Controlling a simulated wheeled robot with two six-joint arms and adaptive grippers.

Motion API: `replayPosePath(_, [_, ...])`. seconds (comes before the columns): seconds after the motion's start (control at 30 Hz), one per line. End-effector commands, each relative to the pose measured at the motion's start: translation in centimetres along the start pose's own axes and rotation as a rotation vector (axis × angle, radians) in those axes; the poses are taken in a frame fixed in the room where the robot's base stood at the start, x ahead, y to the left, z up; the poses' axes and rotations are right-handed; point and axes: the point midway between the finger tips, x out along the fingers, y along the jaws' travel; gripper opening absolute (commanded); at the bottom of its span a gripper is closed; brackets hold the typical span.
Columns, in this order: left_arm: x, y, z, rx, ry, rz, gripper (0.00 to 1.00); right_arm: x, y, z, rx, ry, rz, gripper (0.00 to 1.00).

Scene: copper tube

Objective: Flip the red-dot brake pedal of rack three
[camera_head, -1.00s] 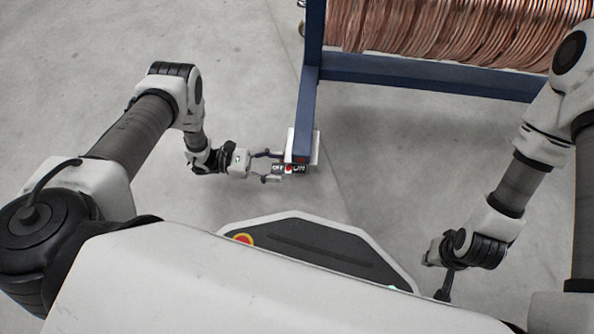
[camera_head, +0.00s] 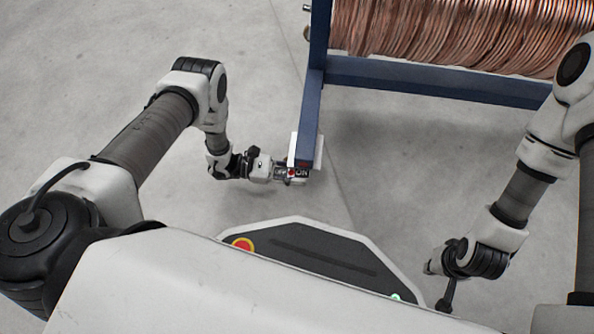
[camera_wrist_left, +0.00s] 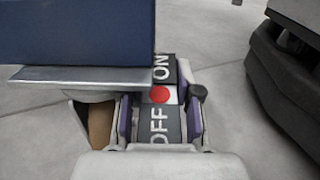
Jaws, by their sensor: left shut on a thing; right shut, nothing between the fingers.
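The brake pedal (camera_head: 292,173) with a red dot between OFF and ON lettering sits at the near foot of the blue rack (camera_head: 312,110). In the left wrist view the pedal (camera_wrist_left: 161,95) shows its red dot, with OFF toward me and ON toward the rack. My left gripper (camera_head: 280,172) is shut on the pedal; in the left wrist view its fingers (camera_wrist_left: 160,120) lie on either side of it. My right gripper (camera_head: 445,300) is shut and empty, away to the right above the floor; its tips are small in view.
The rack carries a large coil of copper tube (camera_head: 450,35) over a blue crossbar (camera_head: 440,75). A light metal plate (camera_wrist_left: 80,75) lies under the rack's post. The grey floor (camera_head: 400,170) between the rack and my base is clear.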

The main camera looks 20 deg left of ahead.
Motion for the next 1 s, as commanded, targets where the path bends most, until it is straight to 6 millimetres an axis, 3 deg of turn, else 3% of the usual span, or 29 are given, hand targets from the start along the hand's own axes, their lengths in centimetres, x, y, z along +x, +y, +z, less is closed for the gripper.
replayPosePath(0.7, [0.2,0.0,0.0,0.000,0.376,-0.002,0.00,-6.0,-0.1,0.4,-0.007,-0.013,-0.002,0.00])
replayPosePath(1.0, [0.2,0.0,-0.5,0.001,0.484,-0.003,0.00,-7.3,-0.2,0.5,-0.011,-0.016,-0.002,0.00])
